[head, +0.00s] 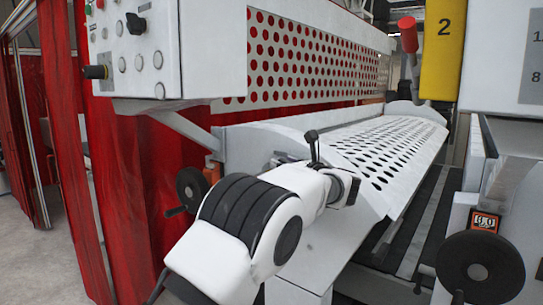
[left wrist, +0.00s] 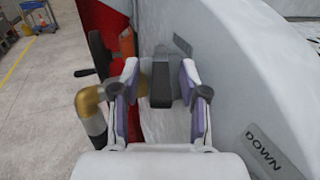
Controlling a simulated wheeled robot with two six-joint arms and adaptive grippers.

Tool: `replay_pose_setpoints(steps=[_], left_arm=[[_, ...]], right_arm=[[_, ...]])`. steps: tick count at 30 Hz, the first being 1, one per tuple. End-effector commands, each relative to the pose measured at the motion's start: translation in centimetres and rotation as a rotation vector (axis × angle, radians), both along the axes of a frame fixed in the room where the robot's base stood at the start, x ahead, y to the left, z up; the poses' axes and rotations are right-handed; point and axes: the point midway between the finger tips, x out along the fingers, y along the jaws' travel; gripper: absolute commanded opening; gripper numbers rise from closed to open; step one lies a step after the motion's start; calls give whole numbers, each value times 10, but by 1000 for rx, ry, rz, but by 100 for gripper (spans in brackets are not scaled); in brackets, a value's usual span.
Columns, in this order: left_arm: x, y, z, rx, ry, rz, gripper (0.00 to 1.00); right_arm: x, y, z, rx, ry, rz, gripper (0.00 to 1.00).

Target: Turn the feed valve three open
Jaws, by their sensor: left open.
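In the left wrist view a dark grey lever-like handle (left wrist: 161,88) stands between my open left fingers (left wrist: 160,90), in front of a pale machine side. It looks like a valve handle, but no number shows on it. I cannot tell whether the fingers touch it. A brass elbow fitting (left wrist: 90,100) on a light pipe is just left of the left finger. In the head view my left gripper (head: 348,190) is at the side of the white machine cover, its fingers mostly hidden by my arm. My right gripper is not in view.
A black handwheel (head: 192,188) is left of my arm, and a larger one (head: 480,266) is at lower right. A perforated white cover (head: 385,150) lies beyond the gripper. A control box (head: 150,50) hangs at upper left. A "DOWN" label (left wrist: 264,152) is on the machine side.

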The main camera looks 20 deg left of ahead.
Motion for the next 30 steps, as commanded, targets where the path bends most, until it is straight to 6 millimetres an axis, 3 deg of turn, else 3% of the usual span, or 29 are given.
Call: replay_pose_setpoints(steps=[8,12,30], left_arm=[[0,-2,0,1,-1,-1,44],[0,-2,0,1,-1,-1,0],[1,2,-1,-1,0,-2,0]], right_arm=[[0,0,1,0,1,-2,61],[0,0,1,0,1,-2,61],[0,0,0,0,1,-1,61]])
